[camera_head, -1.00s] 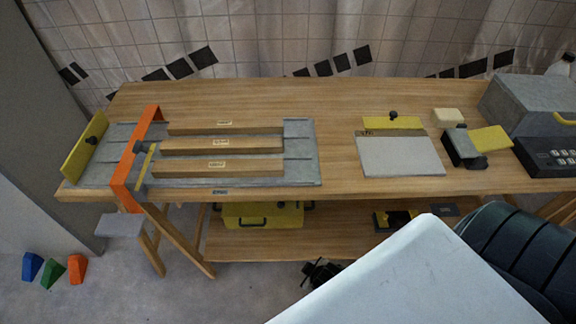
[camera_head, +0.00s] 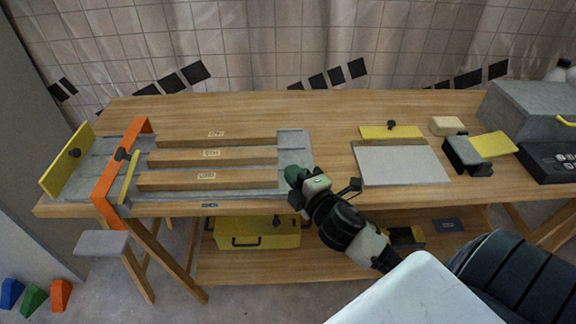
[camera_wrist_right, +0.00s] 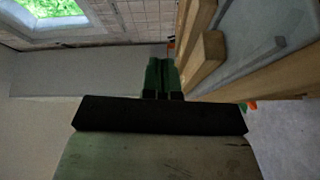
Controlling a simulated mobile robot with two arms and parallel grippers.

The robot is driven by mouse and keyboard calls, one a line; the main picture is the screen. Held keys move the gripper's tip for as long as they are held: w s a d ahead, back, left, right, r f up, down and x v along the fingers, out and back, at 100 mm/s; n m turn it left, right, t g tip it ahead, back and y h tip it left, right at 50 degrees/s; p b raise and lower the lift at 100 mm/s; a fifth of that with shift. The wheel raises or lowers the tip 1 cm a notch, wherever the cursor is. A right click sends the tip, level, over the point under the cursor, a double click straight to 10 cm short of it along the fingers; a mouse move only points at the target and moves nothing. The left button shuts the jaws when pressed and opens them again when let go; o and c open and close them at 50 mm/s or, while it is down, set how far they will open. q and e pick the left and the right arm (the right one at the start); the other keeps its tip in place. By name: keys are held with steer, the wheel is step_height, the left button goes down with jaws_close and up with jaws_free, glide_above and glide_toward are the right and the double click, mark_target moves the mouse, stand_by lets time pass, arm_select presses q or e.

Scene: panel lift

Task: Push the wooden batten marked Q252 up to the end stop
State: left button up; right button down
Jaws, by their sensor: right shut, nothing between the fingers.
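Three wooden battens lie side by side on a grey board (camera_head: 295,150): the back one (camera_head: 175,142), the middle one (camera_head: 175,159) and the front one (camera_head: 165,182). Each has a pale label, too small to read surely, so I cannot tell which is Q252. An orange bar (camera_head: 108,180) crosses the board at their left, with a yellow strip (camera_head: 130,177) beside it. My right gripper (camera_head: 291,173) is shut and empty, just right of the front batten's right end. In the right wrist view its green fingers (camera_wrist_right: 163,75) show left of a batten end (camera_wrist_right: 207,48). My left gripper is not in view.
A yellow plate with a black knob (camera_head: 66,160) stands at the board's far left. Right of the board lie a pale grey plate (camera_head: 402,166), a cream block (camera_head: 447,126) and a grey machine (camera_head: 525,108). A yellow case (camera_head: 258,232) sits on the lower shelf.

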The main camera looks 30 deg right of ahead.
steer(key=w+r+n+y, duration=0.45)
steer(key=n+y, duration=0.55)
steer(key=n, duration=0.6)
steer(key=s+d+f+n+g+h, duration=0.2)
steer(key=s+d+n+g, duration=0.1)
steer(key=d+n+g, duration=1.1)
steer(key=shift+n+t, duration=0.3)
steer(key=shift+n, duration=0.4)
steer(key=x, duration=0.3)
steer(key=p+x, duration=0.1)
steer(key=x, duration=0.2)
steer(key=a+x, duration=0.1)
steer(key=x, duration=0.3)
steer(key=shift+r+p, duration=0.35)
steer(key=shift+w+a+f+p, duration=0.1)
steer(key=shift+w+a+p, duration=0.2)
steer(key=shift+a, duration=0.35)
steer(key=shift+w+a+f+p, duration=0.1)
steer(key=shift+w+a, duration=0.35)
steer(key=shift+a, duration=0.15)
steer(key=shift+w+a+f+p, duration=0.1)
steer(key=shift+w+a+p, duration=0.2)
steer(key=shift+a, duration=0.35)
